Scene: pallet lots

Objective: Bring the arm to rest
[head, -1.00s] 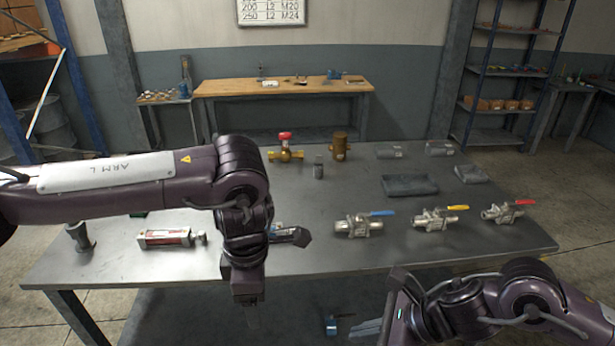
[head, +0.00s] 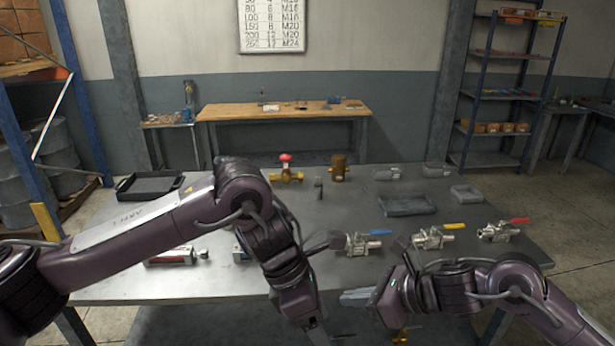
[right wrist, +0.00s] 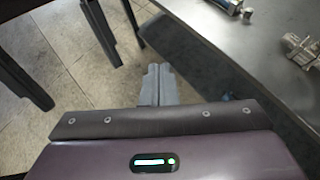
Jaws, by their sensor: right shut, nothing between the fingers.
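My right arm (head: 480,285) comes in from the lower right in the head view. Its gripper (head: 355,297) is shut and empty, pointing left just off the table's front edge. In the right wrist view its fingers (right wrist: 160,84) are together over the floor beside the table edge. My left arm (head: 150,225) reaches in from the left over the table and bends down at the elbow. My left gripper (head: 316,334) points down near the bottom of the head view, partly cut off, and its opening cannot be made out.
The grey table (head: 290,210) bears valves with blue (head: 362,243), yellow (head: 437,236) and red (head: 502,231) handles near its front right. A red-knobbed brass valve (head: 286,173), a brass fitting (head: 340,168), grey trays (head: 408,206) and a black tray (head: 150,186) stand farther back.

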